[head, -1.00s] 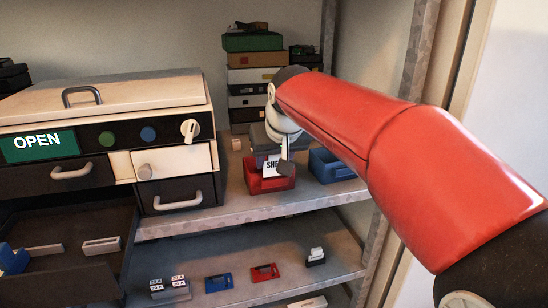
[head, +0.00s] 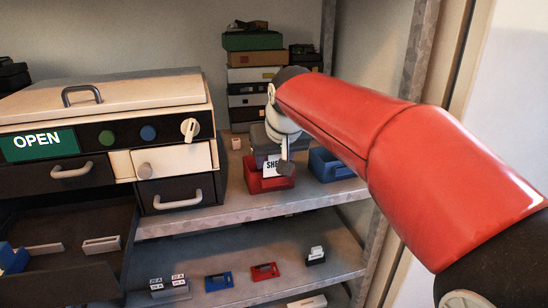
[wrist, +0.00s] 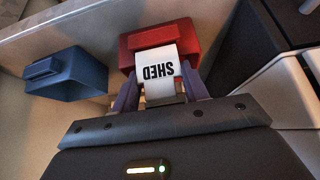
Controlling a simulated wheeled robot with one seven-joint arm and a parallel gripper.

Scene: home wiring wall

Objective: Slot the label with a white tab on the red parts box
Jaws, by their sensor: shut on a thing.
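The red parts box (head: 256,183) stands on the upper shelf, right of the cabinet; it also shows in the wrist view (wrist: 190,32). The white label (wrist: 158,68) reads "SHED" and is upside down in the wrist view. My gripper (wrist: 162,88) is shut on the label's near end. In the head view the label (head: 271,168) is at the front of the red box, partly behind my gripper. The label overlaps the box front in both views. I cannot tell whether it sits in a slot there.
A blue parts box (head: 330,166) stands right of the red one. The cabinet (head: 100,100) with an OPEN sign is on the left, its lower drawer pulled out. Stacked boxes (head: 248,75) stand behind. A lower shelf (head: 240,260) holds small blue, red and black pieces.

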